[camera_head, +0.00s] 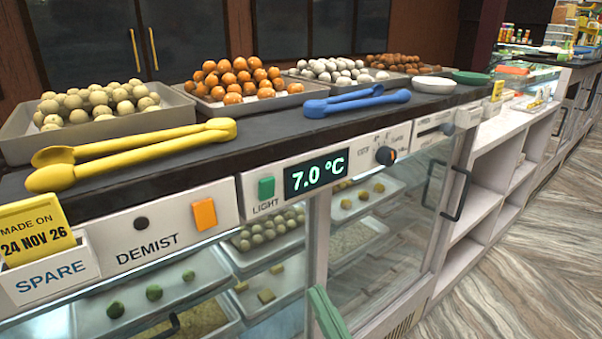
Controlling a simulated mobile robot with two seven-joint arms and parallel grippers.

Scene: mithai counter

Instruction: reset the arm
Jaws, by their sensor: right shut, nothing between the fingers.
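My right gripper (318,294) shows only in part, as narrow green fingers at the bottom middle edge of the picture. The fingers lie close together with nothing between them. They are in front of the glass display case (318,240), below the counter top, and hold none of the sweets or tongs. The rest of my right arm is out of the picture. My left gripper is not in view.
Yellow tongs (130,155) and blue tongs (355,103) lie on the dark counter top (270,121), in front of trays of round sweets. A white bowl (435,85) is farther right. Dark door handles (456,195) stick out from the case. The floor (520,270) at right is clear.

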